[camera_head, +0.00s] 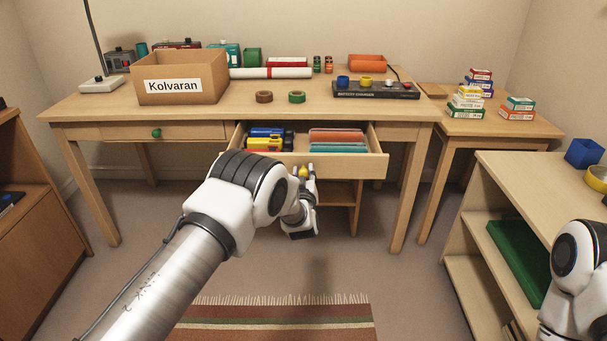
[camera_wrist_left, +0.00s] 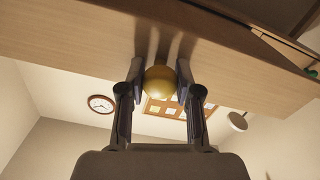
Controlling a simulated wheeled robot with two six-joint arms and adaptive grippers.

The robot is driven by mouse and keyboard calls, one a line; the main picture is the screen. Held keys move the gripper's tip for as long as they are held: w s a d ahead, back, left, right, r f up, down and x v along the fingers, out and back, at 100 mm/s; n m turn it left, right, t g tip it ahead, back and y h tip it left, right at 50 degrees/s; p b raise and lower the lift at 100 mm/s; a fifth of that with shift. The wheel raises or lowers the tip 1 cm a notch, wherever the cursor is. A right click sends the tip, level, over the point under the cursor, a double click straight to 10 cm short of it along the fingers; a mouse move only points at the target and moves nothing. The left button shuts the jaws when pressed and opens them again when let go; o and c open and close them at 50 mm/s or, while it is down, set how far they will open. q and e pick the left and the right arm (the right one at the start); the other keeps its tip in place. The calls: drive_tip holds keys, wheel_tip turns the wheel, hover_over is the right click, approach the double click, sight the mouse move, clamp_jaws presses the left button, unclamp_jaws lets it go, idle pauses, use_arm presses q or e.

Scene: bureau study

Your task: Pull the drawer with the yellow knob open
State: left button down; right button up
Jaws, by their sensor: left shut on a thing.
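The drawer with the yellow knob (camera_head: 350,168) stands pulled out from the desk, and its contents show from above. The yellow knob (camera_wrist_left: 160,82) sits between the two fingers of my left gripper (camera_wrist_left: 157,90) in the left wrist view, against the wooden drawer front (camera_wrist_left: 90,35). My left gripper is shut on the knob; in the head view it (camera_head: 307,178) is at the drawer front, and the knob (camera_head: 303,171) shows only in part. My right arm shows at the right edge of the head view, but its gripper is out of the picture.
The drawer holds yellow and blue items (camera_head: 268,140) and several flat coloured items (camera_head: 336,137). A closed drawer with a green knob (camera_head: 156,133) is to the left. A box labelled Kolvaran (camera_head: 180,78) stands on the desk (camera_head: 330,107). A low shelf (camera_head: 520,180) stands at right.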

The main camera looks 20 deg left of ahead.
use_arm(q)
drive_tip(key=c, duration=0.8)
unclamp_jaws()
drive_tip(key=v, duration=1.2)
